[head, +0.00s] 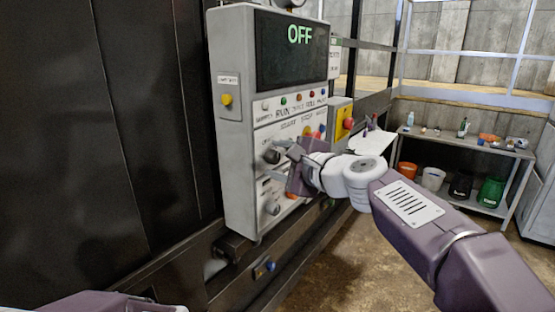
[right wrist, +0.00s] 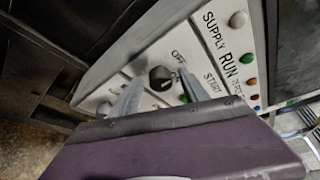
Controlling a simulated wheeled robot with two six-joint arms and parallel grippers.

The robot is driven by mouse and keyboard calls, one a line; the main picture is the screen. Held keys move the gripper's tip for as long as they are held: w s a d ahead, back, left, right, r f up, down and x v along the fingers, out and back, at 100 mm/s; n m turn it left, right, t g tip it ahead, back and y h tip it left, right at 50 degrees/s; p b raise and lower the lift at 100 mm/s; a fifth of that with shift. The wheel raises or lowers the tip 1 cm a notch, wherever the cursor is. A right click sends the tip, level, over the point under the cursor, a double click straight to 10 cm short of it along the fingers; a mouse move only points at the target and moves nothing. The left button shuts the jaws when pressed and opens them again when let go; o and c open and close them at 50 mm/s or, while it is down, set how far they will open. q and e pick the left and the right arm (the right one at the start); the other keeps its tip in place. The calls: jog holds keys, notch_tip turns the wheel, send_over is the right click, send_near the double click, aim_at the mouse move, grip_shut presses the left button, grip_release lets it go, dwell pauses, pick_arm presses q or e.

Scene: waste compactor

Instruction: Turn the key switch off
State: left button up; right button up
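The grey control panel (head: 238,160) stands left of centre, and its display (head: 292,50) reads OFF. In the right wrist view a round black switch (right wrist: 160,78) sits on the panel beside a printed OFF label (right wrist: 178,56). I take it for the key switch; its key and exact setting are too small to tell. My right gripper (head: 291,163) is in front of the panel's lower half and hides part of it. In the right wrist view its fingers (right wrist: 161,80) are apart, one on each side of the black switch; contact cannot be told. My left gripper is out of view.
A grey lower knob (head: 272,207) sticks out below my right gripper. A yellow button (head: 227,99) is on the panel's side box, and a yellow box (head: 343,122) is behind. A workbench (head: 465,143) with buckets stands at the right. The floor between is clear.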

jog(key=shift+s+d, duration=0.1)
jog(key=b+v, duration=0.1)
jog(key=v, duration=0.7)
jog(key=shift+s+d, duration=0.2)
jog(key=shift+s, duration=0.15)
jog(key=shift+w, duration=0.1)
notch_tip(320, 180, down, 22)
jog(key=s+d+n+g+h, duration=0.1)
jog(key=d+n+g+h, duration=0.15)
jog(key=g, duration=0.25)
jog(key=s+d+f+n+g+h, duration=0.3)
jog(key=s+d+f+n, duration=0.2)
jog(key=s+f, duration=0.4)
jog(key=s+d+f+n+g+h, duration=0.3)
jog(key=s+d+f+n, duration=0.2)
jog(key=s+f+n, duration=0.3)
notch_tip(320, 180, down, 4)
jog(key=shift+s+d+r+g+p, duration=0.1)
jog(key=shift+s+d+g+p, duration=0.15)
jog(key=shift+s+g+p, duration=0.15)
